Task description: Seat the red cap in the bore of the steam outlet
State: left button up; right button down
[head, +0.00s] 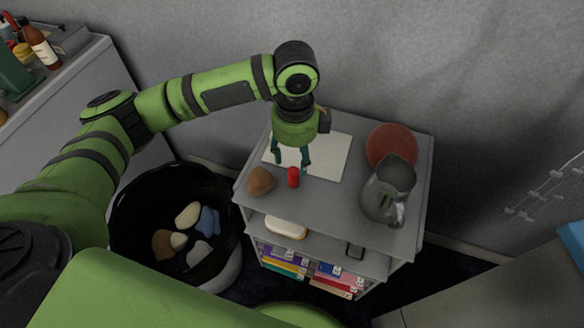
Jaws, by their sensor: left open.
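A small upright red cylinder, which looks like the red cap (293,177), stands near the front edge of the grey shelf top (335,205). My left gripper (292,164) points down over the shelf top with its fingers apart. Its fingertips show just above and behind the red cap in the picture; I cannot tell whether they touch it. I cannot make out a steam outlet or its bore in this view. My right gripper is not in view.
A black bin (128,215) with several lumps stands left. Books fill the lower shelf.

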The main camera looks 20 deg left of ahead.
aim_at(293, 170)
pick_arm(q)
jog(key=f, duration=0.6)
jog(key=shift+s+f, duration=0.15)
jog(key=shift+s, duration=0.2)
jog(key=shift+f, duration=0.3)
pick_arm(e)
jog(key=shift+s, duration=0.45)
pick_arm(q)
jog(key=shift+c, duration=0.4)
jog(key=c, duration=0.9)
jog(key=shift+r, duration=0.1)
jog(key=shift+c, duration=0.2)
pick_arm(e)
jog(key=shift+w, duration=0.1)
